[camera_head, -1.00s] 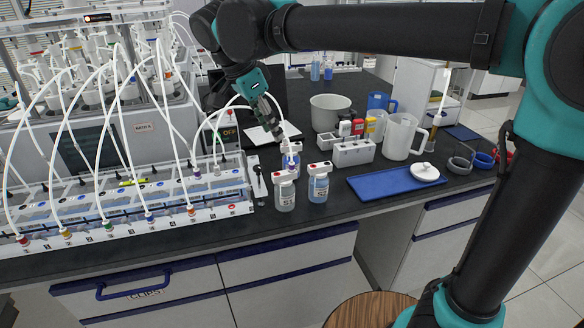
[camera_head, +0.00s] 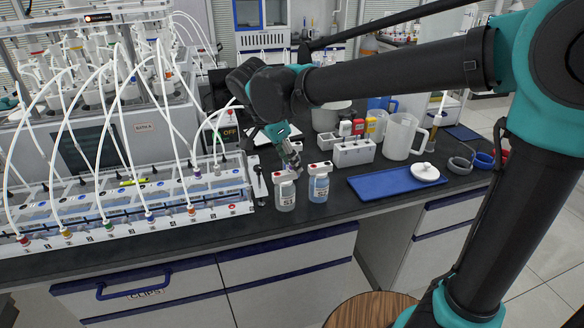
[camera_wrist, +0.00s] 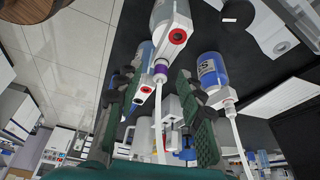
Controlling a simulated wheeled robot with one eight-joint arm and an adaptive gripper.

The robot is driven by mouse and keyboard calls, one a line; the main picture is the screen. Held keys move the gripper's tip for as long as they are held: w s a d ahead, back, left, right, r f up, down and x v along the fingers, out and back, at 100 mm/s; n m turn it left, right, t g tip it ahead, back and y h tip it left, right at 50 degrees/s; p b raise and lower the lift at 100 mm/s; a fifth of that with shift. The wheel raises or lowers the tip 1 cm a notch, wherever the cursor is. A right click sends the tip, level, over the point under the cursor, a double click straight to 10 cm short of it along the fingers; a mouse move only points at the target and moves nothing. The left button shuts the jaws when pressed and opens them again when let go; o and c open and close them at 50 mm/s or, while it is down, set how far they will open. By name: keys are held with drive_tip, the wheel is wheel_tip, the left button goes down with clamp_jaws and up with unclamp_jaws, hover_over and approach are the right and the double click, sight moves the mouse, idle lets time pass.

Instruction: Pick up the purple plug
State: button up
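The purple plug (camera_wrist: 160,70) shows in the wrist view as a small purple ring at the end of a white tube, beside the white bottle tops. My gripper (camera_wrist: 155,112) is open there, with one dark green finger pad on each side of the tube and plug. I cannot tell whether a pad touches them. In the head view my gripper (camera_head: 296,168) points down just behind the two front bottles, and the plug between its fingers is hidden.
A clear bottle (camera_head: 285,195) and a blue bottle (camera_head: 318,188) stand close in front of my gripper. The tube rack (camera_head: 130,205) is to the left. A white block (camera_head: 353,154) and blue tray (camera_head: 370,187) are to the right. Bare black counter lies in front.

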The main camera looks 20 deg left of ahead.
drive_tip(key=c, duration=0.9)
drive_tip(key=shift+o, duration=0.2)
wheel_tip(320, 180, up, 20)
drive_tip(key=shift+r, duration=0.6)
idle(0.4)
drive_tip(key=shift+r, duration=0.35)
drive_tip(key=shift+r, duration=0.55)
